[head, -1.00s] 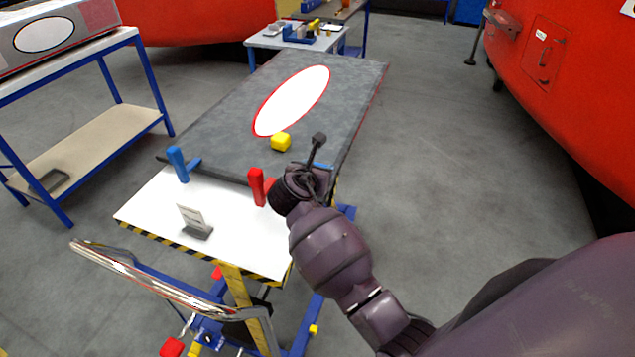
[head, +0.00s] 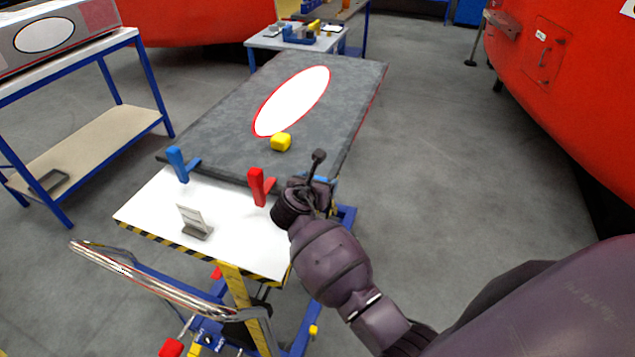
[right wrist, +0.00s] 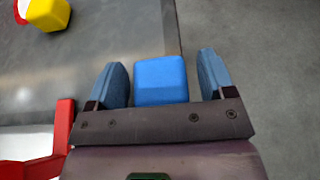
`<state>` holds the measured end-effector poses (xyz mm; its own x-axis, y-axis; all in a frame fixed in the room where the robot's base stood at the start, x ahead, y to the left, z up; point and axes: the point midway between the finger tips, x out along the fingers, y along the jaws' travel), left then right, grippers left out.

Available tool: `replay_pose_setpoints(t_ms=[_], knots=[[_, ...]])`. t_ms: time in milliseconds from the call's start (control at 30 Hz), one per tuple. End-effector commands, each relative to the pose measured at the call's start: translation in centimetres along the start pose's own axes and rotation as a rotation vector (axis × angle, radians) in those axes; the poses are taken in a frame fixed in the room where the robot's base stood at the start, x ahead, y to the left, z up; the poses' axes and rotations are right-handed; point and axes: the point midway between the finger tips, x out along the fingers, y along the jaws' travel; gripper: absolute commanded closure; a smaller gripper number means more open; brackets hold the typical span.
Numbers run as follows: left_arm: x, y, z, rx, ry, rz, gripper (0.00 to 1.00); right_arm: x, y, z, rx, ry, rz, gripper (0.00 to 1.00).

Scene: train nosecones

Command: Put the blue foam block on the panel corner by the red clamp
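The blue foam block (right wrist: 160,80) is between the two fingers of my right gripper (right wrist: 161,60) in the right wrist view. The fingers stand apart, with a gap on each side of the block. The block overlaps the panel's right edge near its corner; whether it rests there I cannot tell. In the head view my right gripper (head: 318,180) is at the near right corner of the dark grey panel (head: 225,120), and hides most of the block. The red clamp (head: 256,186) stands on the near panel edge, left of the gripper. My left gripper is not in view.
A yellow block (head: 281,142) lies on the panel beside a white oval with a red rim (head: 292,101). A blue clamp (head: 177,163) grips the near left edge. Floor is clear to the right.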

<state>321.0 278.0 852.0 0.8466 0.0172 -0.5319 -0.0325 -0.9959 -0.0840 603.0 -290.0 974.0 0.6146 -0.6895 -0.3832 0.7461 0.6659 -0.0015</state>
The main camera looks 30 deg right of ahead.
Motion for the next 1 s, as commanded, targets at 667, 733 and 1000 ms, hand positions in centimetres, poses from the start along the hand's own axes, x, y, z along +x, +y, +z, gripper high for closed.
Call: replay_pose_setpoints(t_ms=[667,733,1000], knots=[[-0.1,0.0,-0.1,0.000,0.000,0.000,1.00,-7.1,0.0,0.2,0.003,0.001,0.002,0.24],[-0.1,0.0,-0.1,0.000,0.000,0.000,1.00,-8.4,0.0,0.2,0.002,0.001,0.001,0.24],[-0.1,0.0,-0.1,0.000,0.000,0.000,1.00,-11.6,0.0,0.3,0.002,0.000,0.001,0.24]])
